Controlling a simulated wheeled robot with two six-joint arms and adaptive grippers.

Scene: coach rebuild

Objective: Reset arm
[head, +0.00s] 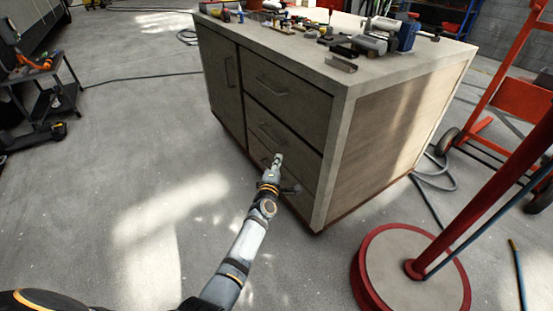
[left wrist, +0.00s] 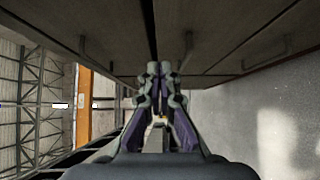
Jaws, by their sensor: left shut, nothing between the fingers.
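My left gripper (head: 278,160) is at the end of my outstretched left arm, in front of the drawer side of a wooden cabinet (head: 340,150). The gripper overlaps the lower drawers in the head view; I cannot tell whether it touches them. In the left wrist view the two fingers of the left gripper (left wrist: 160,70) are together with nothing between them. The cabinet's drawer fronts (left wrist: 200,30) with bar handles fill the upper part of that view, and all the drawers look closed. My right gripper is not in view.
Tools lie on the cabinet top (head: 375,76). A red post on a round base (head: 415,275) stands at lower right, near a red hand truck (head: 520,95). A black cart (head: 40,90) is at left.

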